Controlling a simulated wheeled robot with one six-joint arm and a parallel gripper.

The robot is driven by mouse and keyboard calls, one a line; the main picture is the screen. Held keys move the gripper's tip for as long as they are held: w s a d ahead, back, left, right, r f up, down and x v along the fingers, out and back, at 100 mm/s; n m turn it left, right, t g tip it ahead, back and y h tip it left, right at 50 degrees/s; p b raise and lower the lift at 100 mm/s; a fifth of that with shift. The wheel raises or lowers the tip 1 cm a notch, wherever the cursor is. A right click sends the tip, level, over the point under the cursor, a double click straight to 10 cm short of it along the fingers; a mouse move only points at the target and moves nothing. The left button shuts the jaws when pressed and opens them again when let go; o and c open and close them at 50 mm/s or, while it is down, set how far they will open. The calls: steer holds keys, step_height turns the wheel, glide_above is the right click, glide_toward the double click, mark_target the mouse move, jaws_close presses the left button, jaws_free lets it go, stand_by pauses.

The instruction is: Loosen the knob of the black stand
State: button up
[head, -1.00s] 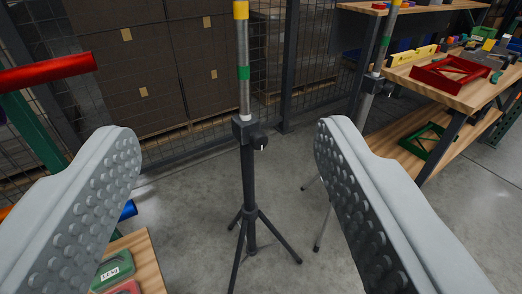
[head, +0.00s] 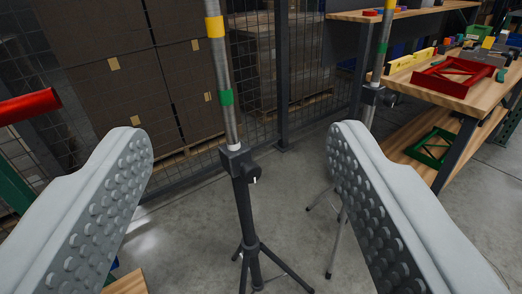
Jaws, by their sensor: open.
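The black stand (head: 244,208) stands on the floor on a tripod base, ahead of my gripper. Its knob (head: 253,171) is black with a small white mark and sticks out to the right of the dark collar. A grey pole with a green band and a yellow band rises from the collar. My gripper (head: 240,130) is open and empty, its two grey studded fingers to either side of the stand in the picture. The stand is beyond the fingertips, and neither finger appears to touch it. The tripod feet are partly cut off below.
A second, grey stand (head: 370,110) with a similar collar is behind to the right. A wooden workbench (head: 450,88) with a red frame (head: 455,75) is at the right. A mesh fence (head: 255,75) with stacked boxes is behind. A red bar (head: 28,106) is at the left.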

steer(key=w+d+f, duration=0.4)
steer(key=w+f, duration=0.1)
steer(key=w, duration=0.3)
steer(key=m+g+y, duration=0.2)
steer(key=m+y, duration=0.1)
steer(key=y, duration=0.7)
glide_toward(254, 176)
steer(key=x, duration=1.1)
steer(key=shift+w, duration=0.15)
steer(key=c, duration=1)
